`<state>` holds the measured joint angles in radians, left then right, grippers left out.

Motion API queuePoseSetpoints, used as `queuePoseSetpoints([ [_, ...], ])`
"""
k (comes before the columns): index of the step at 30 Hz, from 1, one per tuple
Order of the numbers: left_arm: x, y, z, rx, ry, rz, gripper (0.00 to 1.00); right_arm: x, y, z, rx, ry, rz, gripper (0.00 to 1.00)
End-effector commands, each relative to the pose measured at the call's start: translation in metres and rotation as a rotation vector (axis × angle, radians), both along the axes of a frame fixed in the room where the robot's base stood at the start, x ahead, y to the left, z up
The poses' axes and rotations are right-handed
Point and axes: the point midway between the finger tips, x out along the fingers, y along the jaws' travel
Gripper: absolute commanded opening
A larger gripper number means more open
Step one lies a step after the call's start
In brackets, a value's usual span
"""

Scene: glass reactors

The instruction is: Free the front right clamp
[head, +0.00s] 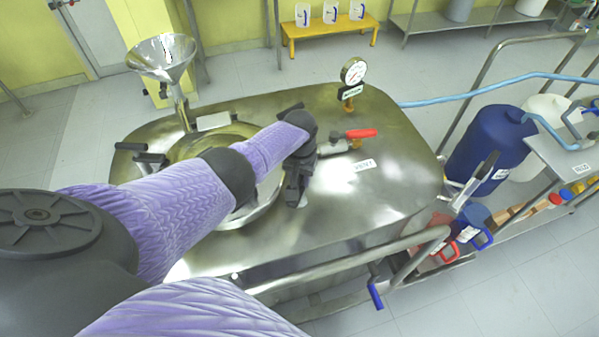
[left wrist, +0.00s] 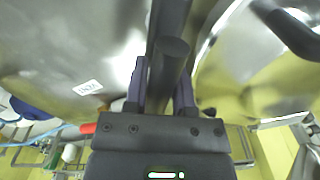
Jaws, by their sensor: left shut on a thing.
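My left gripper (head: 298,178) is over the right side of the round lid (head: 262,209) on the steel reactor. In the left wrist view its fingers (left wrist: 163,82) are shut on the dark bar of the front right clamp (left wrist: 170,52), which runs up between them. In the head view, my wrist and gripper hide most of this clamp. A second dark clamp (head: 149,160) shows on the lid's left side, and another (head: 290,108) at its back. My right gripper is not in view.
A red-handled valve (head: 361,133) and a pressure gauge (head: 353,72) stand close to the right of my gripper. A steel funnel (head: 163,57) rises at the back left. A steel rail (head: 350,258) runs along the front. The reactor top to the right is mostly bare.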

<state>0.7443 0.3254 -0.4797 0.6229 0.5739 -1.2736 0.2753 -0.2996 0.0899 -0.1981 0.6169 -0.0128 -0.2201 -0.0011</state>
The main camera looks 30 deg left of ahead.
Motion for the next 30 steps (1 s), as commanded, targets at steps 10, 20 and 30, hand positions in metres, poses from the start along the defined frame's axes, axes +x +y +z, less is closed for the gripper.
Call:
queuePoseSetpoints([
  [10, 0.0012, 0.0002, 0.0014, 0.0, -0.003, 0.081, 0.0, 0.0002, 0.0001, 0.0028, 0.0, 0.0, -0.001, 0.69],
  [20, 0.0011, 0.0003, 0.0012, 0.0, -0.003, 0.087, 0.0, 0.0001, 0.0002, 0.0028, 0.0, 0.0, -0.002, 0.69],
  [30, 0.0006, 0.0003, 0.0008, 0.0, -0.002, 0.085, 0.68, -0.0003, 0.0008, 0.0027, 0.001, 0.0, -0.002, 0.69],
])
